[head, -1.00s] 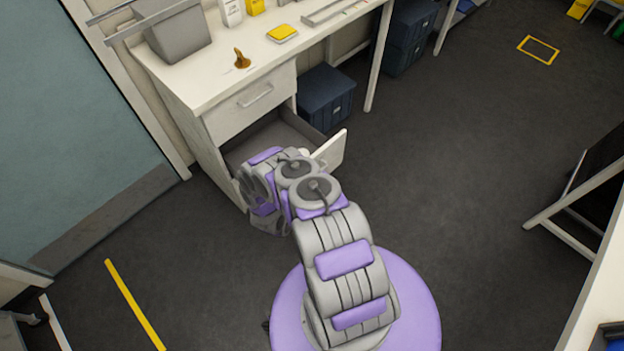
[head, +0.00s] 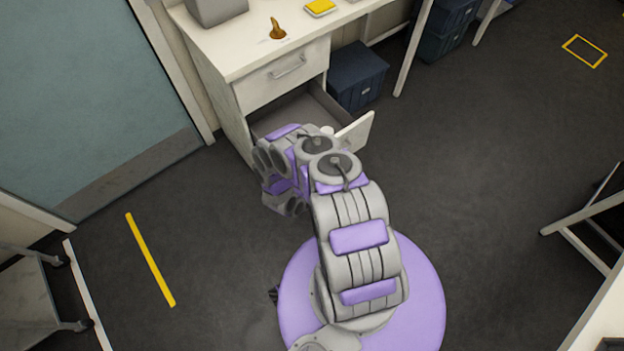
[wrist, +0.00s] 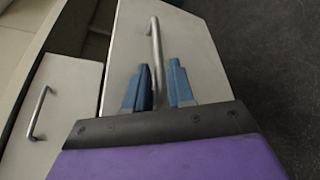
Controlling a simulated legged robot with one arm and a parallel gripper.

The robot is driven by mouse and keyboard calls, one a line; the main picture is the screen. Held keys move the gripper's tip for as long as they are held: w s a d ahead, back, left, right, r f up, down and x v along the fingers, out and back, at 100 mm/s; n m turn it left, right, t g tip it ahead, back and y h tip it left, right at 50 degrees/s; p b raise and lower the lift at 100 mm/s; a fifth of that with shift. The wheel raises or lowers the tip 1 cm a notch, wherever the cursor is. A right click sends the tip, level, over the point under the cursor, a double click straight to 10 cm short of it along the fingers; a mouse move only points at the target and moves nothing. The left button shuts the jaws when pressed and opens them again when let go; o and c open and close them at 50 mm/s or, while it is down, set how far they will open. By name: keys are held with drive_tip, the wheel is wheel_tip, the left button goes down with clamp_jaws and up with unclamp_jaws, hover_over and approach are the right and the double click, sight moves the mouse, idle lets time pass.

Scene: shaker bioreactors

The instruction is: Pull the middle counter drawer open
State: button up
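The middle counter drawer is pulled out below the closed top drawer (head: 285,72). Its white front (head: 358,130) stands well out from the counter and its grey inside (head: 296,110) shows, partly hidden by my arm. In the wrist view, the drawer front (wrist: 195,50) fills the upper middle, with its metal bar handle (wrist: 155,45) running down between the blue fingers of my gripper (wrist: 158,80). The fingers stand apart, one on each side of the bar, with small gaps seeming to show. My gripper is hidden in the head view.
The white counter (head: 235,45) holds a small brown object (head: 278,30) and a yellow item (head: 320,7). A dark blue box (head: 356,75) stands beside the drawer. Another handled front (wrist: 38,112) shows at left in the wrist view. The dark floor behind my base is open.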

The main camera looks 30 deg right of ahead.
drive_tip(key=p+v, duration=0.1)
drive_tip(key=v, duration=1.3)
drive_tip(key=shift+a, duration=0.25)
drive_tip(key=shift+w, duration=0.1)
